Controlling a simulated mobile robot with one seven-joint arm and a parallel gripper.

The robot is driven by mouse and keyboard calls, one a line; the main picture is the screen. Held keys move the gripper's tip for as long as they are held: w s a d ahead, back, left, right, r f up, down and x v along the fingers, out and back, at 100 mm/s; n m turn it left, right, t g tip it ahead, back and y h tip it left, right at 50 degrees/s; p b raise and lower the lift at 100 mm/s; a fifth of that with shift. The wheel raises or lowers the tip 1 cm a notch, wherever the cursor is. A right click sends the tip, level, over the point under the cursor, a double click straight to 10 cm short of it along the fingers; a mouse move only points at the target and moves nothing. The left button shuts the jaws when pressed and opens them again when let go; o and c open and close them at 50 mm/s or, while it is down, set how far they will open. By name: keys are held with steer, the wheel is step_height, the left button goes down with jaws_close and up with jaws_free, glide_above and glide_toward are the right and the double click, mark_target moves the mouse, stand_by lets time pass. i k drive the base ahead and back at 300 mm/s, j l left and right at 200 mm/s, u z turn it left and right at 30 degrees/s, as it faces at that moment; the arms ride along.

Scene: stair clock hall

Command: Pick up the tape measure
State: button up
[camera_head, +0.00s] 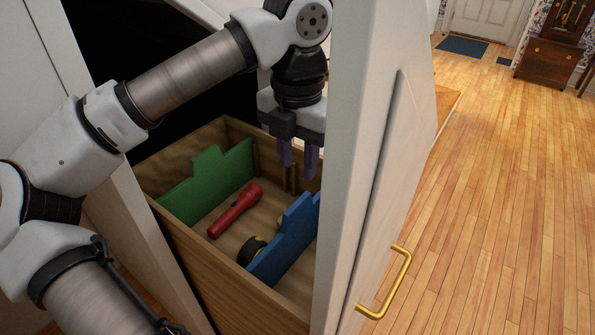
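The tape measure (250,249) appears to be the small round black and yellow thing low in the wooden drawer (190,247). It lies next to the blue divider (284,243), which partly hides it. My gripper (298,172) hangs fingers-down over the far right part of the drawer, above and beyond the tape measure. Its two purple fingers are apart, with nothing visible between them. It does not touch the tape measure.
A red flashlight (235,210) lies between the green divider (208,177) and the blue divider. A white door (372,170) with a brass handle (394,285) stands close on the right and hides part of the drawer. The wooden floor (490,210) beyond is clear.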

mark_target(250, 248)
steer(key=k+j, duration=0.8)
steer(key=j, duration=0.1)
